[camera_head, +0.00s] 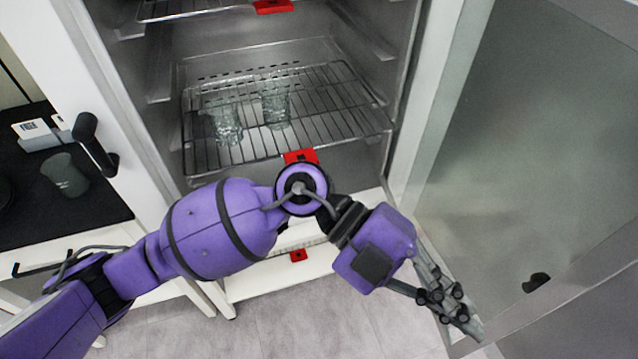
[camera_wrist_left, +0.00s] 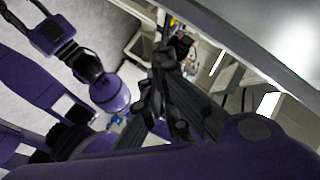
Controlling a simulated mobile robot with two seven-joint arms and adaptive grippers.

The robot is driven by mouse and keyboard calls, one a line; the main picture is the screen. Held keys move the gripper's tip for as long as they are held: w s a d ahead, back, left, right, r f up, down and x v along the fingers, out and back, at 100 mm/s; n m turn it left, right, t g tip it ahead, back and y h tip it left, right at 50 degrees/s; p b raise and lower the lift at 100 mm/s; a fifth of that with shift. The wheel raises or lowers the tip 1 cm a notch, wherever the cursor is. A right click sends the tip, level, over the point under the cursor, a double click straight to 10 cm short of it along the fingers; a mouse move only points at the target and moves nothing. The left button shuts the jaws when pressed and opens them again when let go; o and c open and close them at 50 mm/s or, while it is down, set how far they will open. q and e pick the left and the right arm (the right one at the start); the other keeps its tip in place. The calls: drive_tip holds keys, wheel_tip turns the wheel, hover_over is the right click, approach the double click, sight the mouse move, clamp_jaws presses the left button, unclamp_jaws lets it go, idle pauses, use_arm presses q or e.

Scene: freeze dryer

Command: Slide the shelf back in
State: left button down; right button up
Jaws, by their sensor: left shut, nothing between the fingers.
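In the head view a wire shelf (camera_head: 345,92) with a red tab (camera_head: 300,157) at its front edge lies inside the open freeze dryer cabinet. Two clear glass vessels stand on it, a left one (camera_head: 222,125) and a right one (camera_head: 276,105). My left arm crosses in front of the cabinet. My left gripper (camera_head: 470,325) is shut and empty, to the lower right of the shelf and close to the open door (camera_head: 520,150). It also shows in the left wrist view (camera_wrist_left: 180,50). My right gripper is not in view.
An upper shelf with a red tab (camera_head: 273,6) sits above, and another red tab (camera_head: 298,256) shows low on the cabinet. A black handle (camera_head: 92,145) is at the left. A dark counter (camera_head: 95,205) holds a grey cup (camera_head: 65,175). The floor in front is clear.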

use_arm(q)
drive_tip(key=w+a+f+t+y, duration=0.3)
drive_tip(key=w+a+f+y, duration=0.2)
drive_tip(key=f+y, duration=0.1)
drive_tip(key=w+a+r+n+t+y+b, duration=0.1)
drive_tip(key=w+a+r+t+y, duration=0.2)
drive_tip(key=w+a+t, duration=0.45)
drive_tip(key=w+a+r+n+t+y+b, duration=0.15)
drive_tip(key=w+a+y, duration=0.25)
drive_tip(key=w, duration=0.6)
drive_tip(key=w+a+f+p, duration=0.1)
drive_tip(key=w+a+f, duration=0.1)
drive_tip(key=w+f, duration=0.4)
drive_tip(key=x, duration=0.2)
drive_tip(key=shift+f, duration=0.35)
drive_tip(key=shift+w+a, duration=0.1)
